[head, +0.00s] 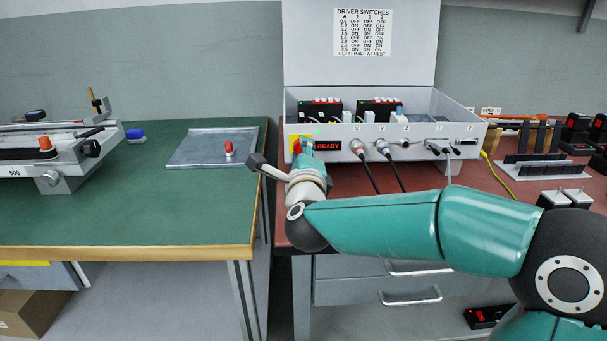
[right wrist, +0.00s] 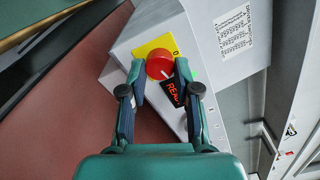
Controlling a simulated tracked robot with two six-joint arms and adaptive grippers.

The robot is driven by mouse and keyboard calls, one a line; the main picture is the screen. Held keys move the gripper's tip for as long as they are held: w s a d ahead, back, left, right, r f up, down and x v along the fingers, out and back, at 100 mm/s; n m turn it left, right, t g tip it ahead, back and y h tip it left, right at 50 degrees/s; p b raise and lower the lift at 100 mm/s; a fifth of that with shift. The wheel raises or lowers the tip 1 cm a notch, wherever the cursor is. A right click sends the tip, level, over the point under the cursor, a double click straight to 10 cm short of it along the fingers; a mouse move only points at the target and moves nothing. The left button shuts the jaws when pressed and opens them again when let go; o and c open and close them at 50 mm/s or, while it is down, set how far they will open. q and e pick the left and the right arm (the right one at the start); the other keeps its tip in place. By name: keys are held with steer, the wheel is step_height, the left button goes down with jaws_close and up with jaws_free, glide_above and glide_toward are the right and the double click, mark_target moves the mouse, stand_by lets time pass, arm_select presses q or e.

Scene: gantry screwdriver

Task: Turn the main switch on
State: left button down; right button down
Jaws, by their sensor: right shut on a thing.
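The main switch is a red round knob (right wrist: 159,64) on a yellow plate (right wrist: 149,47) at the end of the control box front. A white mark shows on the knob, and a "0" is printed at the plate's corner. My right gripper (right wrist: 159,71) is shut on the knob, one finger on each side. In the head view the yellow plate (head: 293,139) shows at the left of the box front, and my right gripper (head: 303,151) hides most of the knob. The READY display (head: 327,145) beside it is lit red. My left gripper is not in view.
The open control box (head: 425,133) has several cables plugged into its front. A green table (head: 120,215) stands left, with a metal tray (head: 195,150) and a clamping fixture (head: 60,160). Racks and black devices (head: 577,128) stand right. My right arm spans the red bench's front.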

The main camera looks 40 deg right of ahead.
steer(key=shift+f+m+b, duration=0.15)
steer(key=shift+m+b, duration=0.6)
steer(key=shift+b, duration=0.05)
steer(key=shift+f+m+b, duration=0.15)
steer(key=shift+m+b, duration=0.6)
steer(key=shift+b, duration=0.05)
steer(key=c, duration=0.8)
jaws_free()
steer(key=shift+c, duration=0.2)
steer(key=shift+r, duration=0.15)
steer(key=shift+s, duration=0.1)
steer(key=v, duration=1.1)
steer(key=shift+s+a, duration=0.3)
